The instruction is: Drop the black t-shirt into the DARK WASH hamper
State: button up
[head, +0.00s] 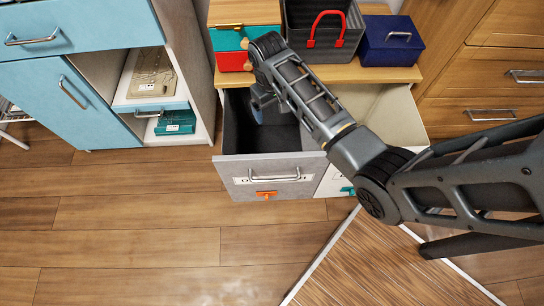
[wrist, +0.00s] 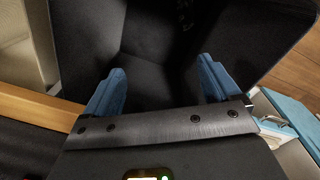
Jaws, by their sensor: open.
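A pulled-out grey hamper (head: 280,190) with a dark lining, a bar handle and an orange tag stands under the wooden shelf in the head view. Its label is too small to read. My gripper (head: 258,108) points down at its opening, partly hidden by my arm. In the wrist view my gripper's blue fingers (wrist: 162,66) are spread apart with nothing between them. Beyond them is the hamper's dark inside (wrist: 150,35). I cannot make out the black t-shirt; dark cloth and dark lining cannot be told apart here.
A lighter hamper (head: 332,182) with a teal tag stands right beside it. The shelf (head: 375,73) above holds a red and teal box (head: 234,61), a dark crate (head: 340,40) and a blue box (head: 391,41). A blue cabinet (head: 50,110) is at left.

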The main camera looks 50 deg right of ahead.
notch_tip(320, 180, up, 6)
jog(key=p, duration=0.1)
jog(key=shift+a+r, duration=0.15)
jog(key=shift+r, duration=0.1)
dwell(0.4)
